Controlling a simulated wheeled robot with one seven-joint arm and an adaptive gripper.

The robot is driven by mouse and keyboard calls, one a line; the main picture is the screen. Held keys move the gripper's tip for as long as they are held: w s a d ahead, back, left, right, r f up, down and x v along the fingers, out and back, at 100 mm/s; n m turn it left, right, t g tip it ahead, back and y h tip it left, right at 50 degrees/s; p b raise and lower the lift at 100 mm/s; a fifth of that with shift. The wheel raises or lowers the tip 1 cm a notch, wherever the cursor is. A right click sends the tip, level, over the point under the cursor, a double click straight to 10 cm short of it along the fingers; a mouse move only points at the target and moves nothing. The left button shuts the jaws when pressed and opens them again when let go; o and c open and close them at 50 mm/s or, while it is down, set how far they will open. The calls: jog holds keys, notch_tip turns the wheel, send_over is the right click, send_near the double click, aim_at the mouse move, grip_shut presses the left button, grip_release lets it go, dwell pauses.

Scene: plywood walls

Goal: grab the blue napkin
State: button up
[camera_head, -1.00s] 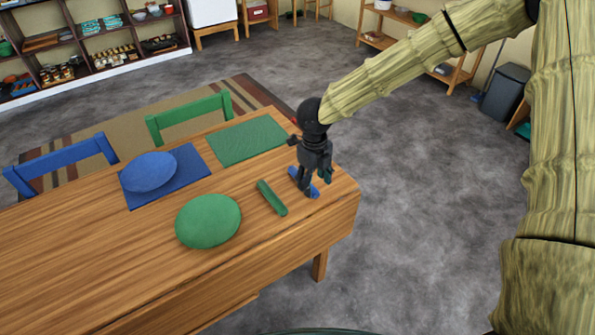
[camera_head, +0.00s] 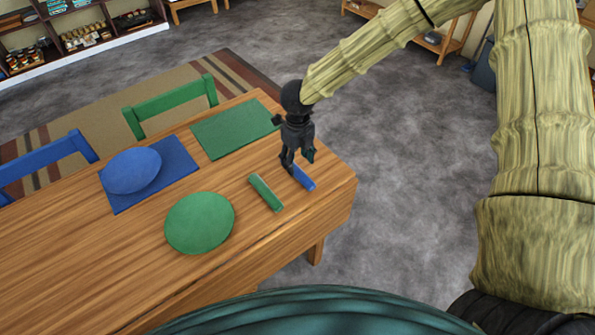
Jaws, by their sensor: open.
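The blue napkin (camera_head: 304,179) is a small rolled strip lying near the right end of the wooden table (camera_head: 120,262). My gripper (camera_head: 298,165) points down close above the napkin's far end. Its two dark fingers are apart and nothing shows between them. They hide part of the napkin's far end, and I cannot tell whether they touch it.
A green rolled napkin (camera_head: 266,193) lies just left of the blue one. A green plate (camera_head: 199,222), a green placemat (camera_head: 234,129) and a blue plate (camera_head: 132,170) on a blue placemat (camera_head: 177,168) are on the table. Green (camera_head: 172,104) and blue (camera_head: 48,163) chairs stand behind.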

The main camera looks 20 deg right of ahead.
aim_at(298, 170)
jog(key=shift+s+f, duration=0.1)
jog(key=shift+f, duration=0.4)
jog(key=shift+f+p, duration=0.7)
jog(key=shift+f, duration=1.35)
jog(key=shift+c, duration=0.4)
jog(key=c, duration=1)
